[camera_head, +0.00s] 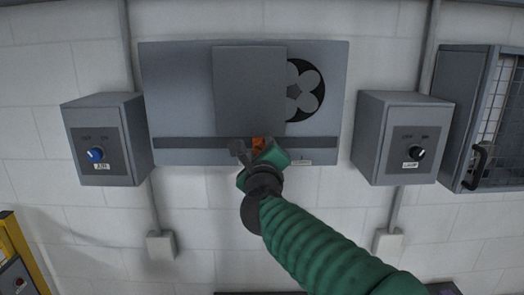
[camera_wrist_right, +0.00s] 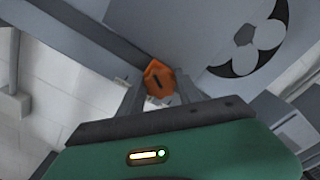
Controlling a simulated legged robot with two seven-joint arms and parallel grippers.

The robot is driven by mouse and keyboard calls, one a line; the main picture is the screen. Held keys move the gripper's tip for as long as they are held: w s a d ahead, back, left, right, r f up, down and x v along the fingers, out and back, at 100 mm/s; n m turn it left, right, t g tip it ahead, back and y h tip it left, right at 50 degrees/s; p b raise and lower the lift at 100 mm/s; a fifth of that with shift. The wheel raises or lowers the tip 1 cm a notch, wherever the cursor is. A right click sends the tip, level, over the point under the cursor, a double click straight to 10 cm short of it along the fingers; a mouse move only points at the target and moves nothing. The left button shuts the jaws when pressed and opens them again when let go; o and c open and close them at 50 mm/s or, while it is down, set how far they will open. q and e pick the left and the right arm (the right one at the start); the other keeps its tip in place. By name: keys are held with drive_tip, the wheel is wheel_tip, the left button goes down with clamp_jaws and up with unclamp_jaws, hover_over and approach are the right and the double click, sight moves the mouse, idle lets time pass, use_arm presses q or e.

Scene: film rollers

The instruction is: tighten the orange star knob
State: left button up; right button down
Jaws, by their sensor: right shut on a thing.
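The orange star knob (camera_head: 259,144) sits on the dark slotted strip along the lower part of the grey wall panel (camera_head: 180,100). My right gripper (camera_head: 256,150) is at the knob, with its green body just below it, and hides part of it. In the right wrist view the knob (camera_wrist_right: 158,78) shows between the two dark fingers of my right gripper (camera_wrist_right: 157,92), with a dark line on its face. The fingers are shut on the knob. My left gripper is not in view.
A raised grey plate (camera_head: 250,90) covers the panel's middle, beside a black round opening (camera_head: 319,80) with a grey rosette. Grey switch boxes stand left (camera_head: 106,138) and right (camera_head: 402,137). A mesh-door cabinet (camera_head: 470,120) is at far right.

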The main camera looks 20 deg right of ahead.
drive_tip(key=shift+f, duration=0.1)
drive_tip(key=c, duration=0.8)
unclamp_jaws()
drive_tip(key=shift+w, duration=0.1)
drive_tip(key=b+v, duration=1)
drive_tip(key=v, duration=0.6)
drive_tip(key=shift+s+a, duration=0.15)
drive_tip(key=shift+s, duration=0.05)
